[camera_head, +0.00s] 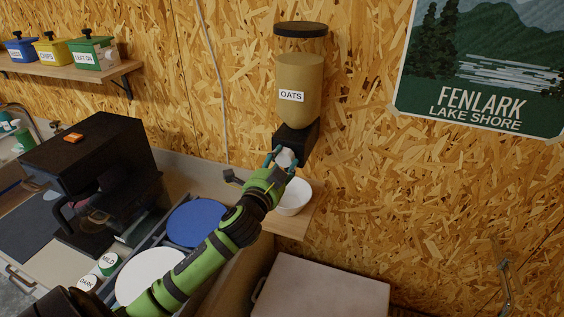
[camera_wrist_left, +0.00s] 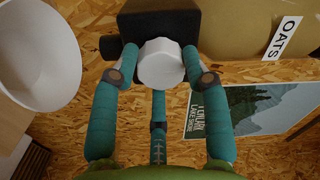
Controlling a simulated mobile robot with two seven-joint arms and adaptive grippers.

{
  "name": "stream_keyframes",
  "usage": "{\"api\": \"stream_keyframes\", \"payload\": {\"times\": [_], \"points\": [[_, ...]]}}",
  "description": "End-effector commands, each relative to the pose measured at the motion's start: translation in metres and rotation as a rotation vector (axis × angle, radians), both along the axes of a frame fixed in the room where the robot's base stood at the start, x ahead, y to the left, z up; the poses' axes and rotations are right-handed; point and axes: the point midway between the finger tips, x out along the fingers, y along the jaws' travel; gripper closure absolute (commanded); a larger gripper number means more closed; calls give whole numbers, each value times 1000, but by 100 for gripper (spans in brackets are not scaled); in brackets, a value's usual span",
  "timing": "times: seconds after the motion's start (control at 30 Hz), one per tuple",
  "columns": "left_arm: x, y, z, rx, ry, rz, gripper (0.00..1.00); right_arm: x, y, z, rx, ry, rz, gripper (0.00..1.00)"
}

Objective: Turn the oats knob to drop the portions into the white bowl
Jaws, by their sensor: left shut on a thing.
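The oats dispenser (camera_head: 300,88) is on the chipboard wall, a tan clear-sided container labelled OATS above a black base (camera_head: 298,136). Its white knob (camera_wrist_left: 160,63) faces my left gripper (camera_wrist_left: 157,70), whose teal fingers are shut on the knob's two sides. In the head view the left gripper (camera_head: 281,157) reaches up to the front of the dispenser base and partly hides the knob. The white bowl (camera_head: 294,197) stands on the counter below the dispenser, partly behind my gripper. It also shows in the left wrist view (camera_wrist_left: 40,50). My right gripper is not in view.
A black coffee machine (camera_head: 92,165) stands at left. A blue plate (camera_head: 194,223) and a white plate (camera_head: 150,272) lie below my left arm. Two small cups labelled MILD (camera_head: 109,262) and DARK (camera_head: 88,283) stand nearby. A shelf (camera_head: 80,70) holds several labelled boxes.

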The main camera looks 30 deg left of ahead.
Motion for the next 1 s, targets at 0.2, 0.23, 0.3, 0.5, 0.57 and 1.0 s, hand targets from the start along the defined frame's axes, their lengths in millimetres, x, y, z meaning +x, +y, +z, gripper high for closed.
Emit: {"api": "stream_keyframes", "payload": {"times": [0.2, 0.23, 0.3, 0.5, 0.57, 1.0], "points": [[-1, 4, -5, 203, 63, 8, 86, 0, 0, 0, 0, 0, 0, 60], [-1, 3, -4, 232, 70, 8, 86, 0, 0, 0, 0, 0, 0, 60], [-1, 4, -3, 297, 84, 9, 86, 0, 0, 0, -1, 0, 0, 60], [-1, 4, -1, 483, 127, 9, 86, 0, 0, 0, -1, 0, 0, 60], [0, 4, -1, 538, 139, 9, 86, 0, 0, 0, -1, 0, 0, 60], [0, 5, 5, 925, 225, 13, 86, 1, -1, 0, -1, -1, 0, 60]]}}
